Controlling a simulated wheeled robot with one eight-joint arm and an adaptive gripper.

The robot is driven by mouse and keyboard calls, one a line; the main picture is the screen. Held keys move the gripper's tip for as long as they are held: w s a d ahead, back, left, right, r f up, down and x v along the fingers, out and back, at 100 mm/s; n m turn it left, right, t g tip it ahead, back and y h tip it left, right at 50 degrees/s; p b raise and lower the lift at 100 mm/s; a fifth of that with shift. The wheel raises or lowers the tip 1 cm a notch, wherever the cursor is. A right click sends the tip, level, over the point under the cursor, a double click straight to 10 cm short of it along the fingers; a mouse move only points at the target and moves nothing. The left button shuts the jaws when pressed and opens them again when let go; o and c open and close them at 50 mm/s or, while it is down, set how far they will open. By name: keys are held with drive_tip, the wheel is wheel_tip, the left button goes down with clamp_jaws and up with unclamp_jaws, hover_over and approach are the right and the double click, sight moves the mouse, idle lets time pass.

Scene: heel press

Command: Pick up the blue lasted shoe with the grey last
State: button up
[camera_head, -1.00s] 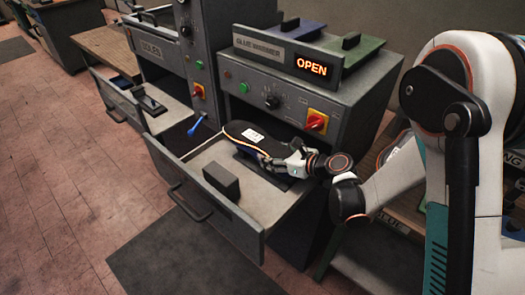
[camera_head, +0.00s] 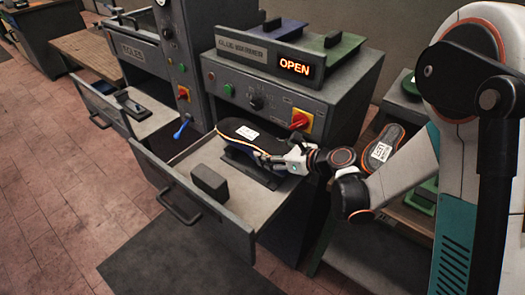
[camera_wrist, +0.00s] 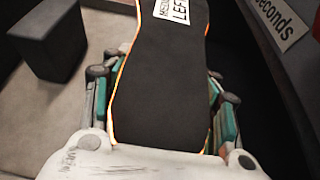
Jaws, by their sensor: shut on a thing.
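The shoe (camera_head: 232,128) is held sole up over the open drawer of the glue warmer, its black sole edged in orange with a white label. A strip of blue shows under the sole in the head view; I cannot make out a grey last. My gripper (camera_head: 264,158) is shut on the shoe's near right end. In the wrist view, the sole (camera_wrist: 160,85) lies between my two fingers (camera_wrist: 160,110), one along each side, with "LEFT" readable on the label. The shoe sits just above a dark stand (camera_head: 262,174) in the drawer; the gap is hard to judge.
A dark block (camera_head: 210,183) stands in the drawer (camera_head: 222,227) near its front. The glue warmer (camera_head: 240,75) rises behind, its sign reading OPEN. Another dark-soled shoe (camera_head: 385,145) lies at right beside my arm. A second drawer (camera_head: 95,108) is open at left.

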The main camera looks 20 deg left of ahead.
drive_tip(key=s+d+b, duration=0.1)
drive_tip(key=s+d, duration=0.2)
drive_tip(key=d, duration=0.5)
drive_tip(key=s+d+b, duration=0.1)
drive_tip(key=s+d, duration=0.3)
drive_tip(key=d, duration=0.5)
drive_tip(key=s+d+b, duration=0.2)
drive_tip(key=s+d, duration=0.2)
drive_tip(key=d, duration=0.5)
drive_tip(key=shift+d, duration=0.1)
drive_tip(key=shift+r, duration=0.1)
